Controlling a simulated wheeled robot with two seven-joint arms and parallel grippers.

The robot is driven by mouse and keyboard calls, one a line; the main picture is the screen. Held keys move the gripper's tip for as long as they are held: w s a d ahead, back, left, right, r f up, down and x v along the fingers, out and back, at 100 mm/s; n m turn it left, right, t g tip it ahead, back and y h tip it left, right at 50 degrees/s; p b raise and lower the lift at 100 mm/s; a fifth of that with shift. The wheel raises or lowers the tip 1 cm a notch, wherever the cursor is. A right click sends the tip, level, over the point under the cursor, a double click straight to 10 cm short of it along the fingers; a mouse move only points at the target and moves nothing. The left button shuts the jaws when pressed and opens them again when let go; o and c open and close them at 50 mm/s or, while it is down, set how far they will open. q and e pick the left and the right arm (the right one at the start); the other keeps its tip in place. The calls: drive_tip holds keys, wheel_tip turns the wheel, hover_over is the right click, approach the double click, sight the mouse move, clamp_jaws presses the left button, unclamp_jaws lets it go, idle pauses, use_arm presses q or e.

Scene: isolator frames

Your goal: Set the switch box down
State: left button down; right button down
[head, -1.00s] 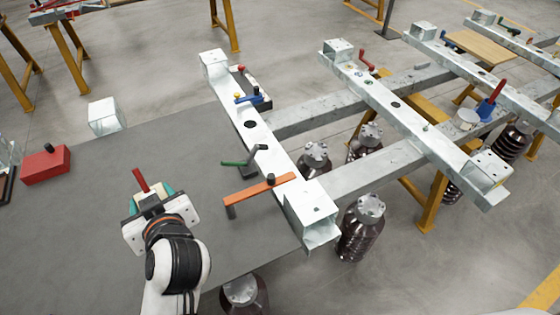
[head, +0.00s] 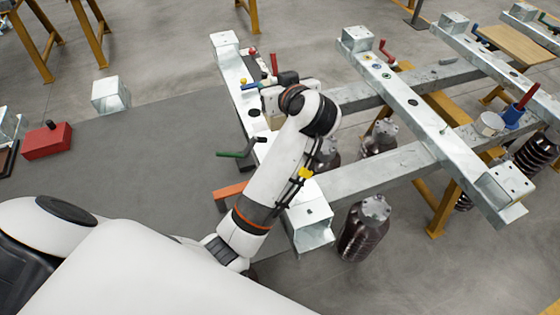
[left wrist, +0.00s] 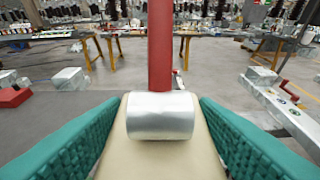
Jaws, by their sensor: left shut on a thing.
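My left gripper (head: 280,84) is above the far part of the nearest metal beam (head: 234,72). My own wrist and forearm hide most of it in the head view. In the left wrist view its teal finger pads (left wrist: 160,122) are closed on both sides of the switch box (left wrist: 160,160), a cream body with a silver cylinder and an upright red lever. The lever tip also shows in the head view (head: 274,63). The underside of the box is hidden, so I cannot tell whether it touches the beam. My right gripper is not in view.
A green-handled lever (head: 234,154) and an orange bar (head: 229,191) lie nearer. A red box (head: 48,141) is on the grey mat (head: 150,160), which has wide free room. Dark insulators (head: 364,232) stand below the beams.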

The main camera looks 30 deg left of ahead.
sight(277, 126)
use_arm(q)
drive_tip(key=shift+w+a+f, duration=0.1)
drive_tip(key=shift+w+a, duration=0.1)
wheel_tip(277, 126, down, 17)
drive_tip(key=b, duration=0.1)
drive_tip(key=shift+f, duration=0.15)
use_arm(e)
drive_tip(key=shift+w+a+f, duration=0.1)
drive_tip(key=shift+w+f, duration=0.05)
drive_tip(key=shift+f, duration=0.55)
use_arm(q)
drive_tip(key=shift+f, duration=0.1)
drive_tip(key=c, duration=0.8)
unclamp_jaws()
drive_tip(key=shift+f, duration=0.1)
